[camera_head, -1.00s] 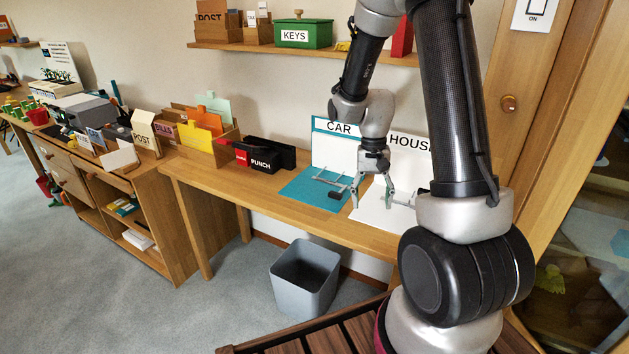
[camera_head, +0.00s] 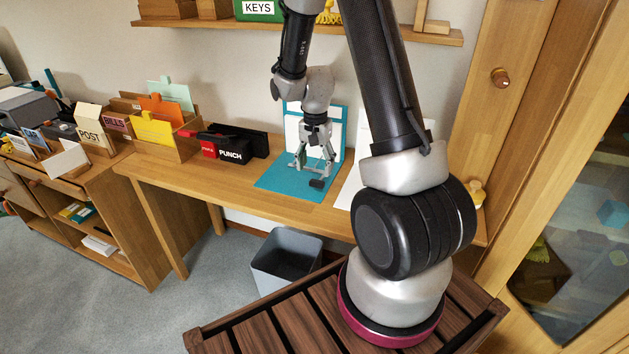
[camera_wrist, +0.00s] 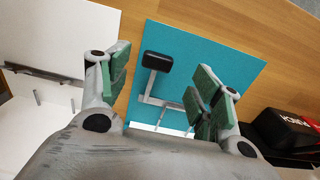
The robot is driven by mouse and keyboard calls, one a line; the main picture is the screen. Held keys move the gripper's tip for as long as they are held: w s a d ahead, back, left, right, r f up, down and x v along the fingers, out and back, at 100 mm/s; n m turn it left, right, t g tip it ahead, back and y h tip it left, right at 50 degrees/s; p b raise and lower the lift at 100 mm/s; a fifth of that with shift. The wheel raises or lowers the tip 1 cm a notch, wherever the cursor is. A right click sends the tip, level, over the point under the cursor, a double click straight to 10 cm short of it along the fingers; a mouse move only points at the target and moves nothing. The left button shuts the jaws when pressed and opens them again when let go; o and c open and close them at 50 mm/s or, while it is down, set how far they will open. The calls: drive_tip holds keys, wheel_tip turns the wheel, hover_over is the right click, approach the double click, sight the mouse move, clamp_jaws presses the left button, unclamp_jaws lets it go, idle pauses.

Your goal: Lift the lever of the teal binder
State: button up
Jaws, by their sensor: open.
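The teal binder (camera_head: 275,182) lies open on the wooden desk, its cover standing upright at the back. Its metal lever, with a black end pad (camera_head: 317,184), shows under my gripper (camera_head: 312,172). In the wrist view the teal binder (camera_wrist: 225,55) fills the middle. The black pad of the lever (camera_wrist: 157,61) and its metal bar appear between the two green-padded fingers of my gripper (camera_wrist: 160,85). My gripper is open and holds nothing. I cannot tell the height gap between fingers and lever. The label on the cover is hidden by my arm.
A white binder (camera_wrist: 50,45) with a metal mechanism lies beside the teal one, largely behind my arm in the head view. A black-and-red punch (camera_head: 230,146) stands to the left. A shelf (camera_head: 200,24) hangs above. A grey bin (camera_head: 285,262) stands below the desk front.

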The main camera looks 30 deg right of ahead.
sight(315, 183)
wheel_tip(315, 183, down, 6)
drive_tip(key=shift+f, duration=0.2)
clamp_jaws()
idle(0.4)
